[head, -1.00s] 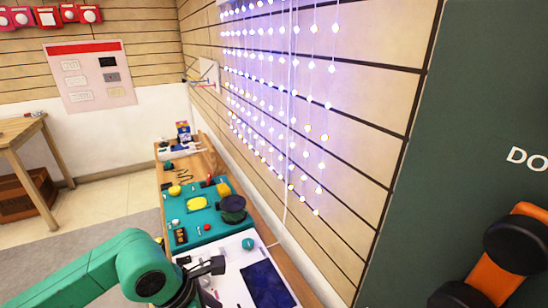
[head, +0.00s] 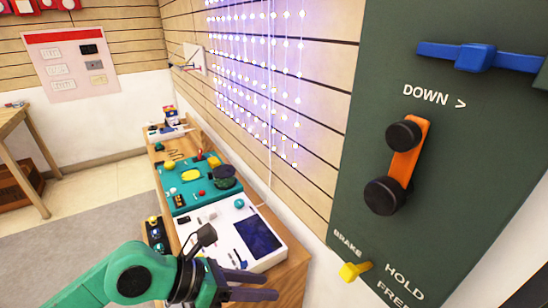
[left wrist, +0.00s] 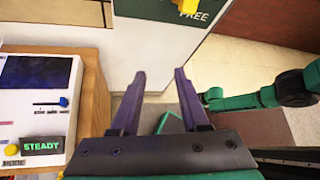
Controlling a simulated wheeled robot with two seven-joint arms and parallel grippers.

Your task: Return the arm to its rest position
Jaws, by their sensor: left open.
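My left arm comes in from the lower left in the head view. Its left gripper (head: 277,285) is open and empty, low in the picture, in front of the wooden bench's near end. In the left wrist view the two dark fingers of this gripper (left wrist: 160,72) stand apart with nothing between them. A green arm, which looks like my right one, reaches in from the right in the left wrist view.
A white panel (head: 215,235) and a teal panel (head: 180,200) with small parts lie on the wooden bench (head: 292,275). A dark green board (head: 440,190) stands at the right with an orange lever (head: 405,160), a blue bar (head: 475,57) and a yellow knob (head: 354,271).

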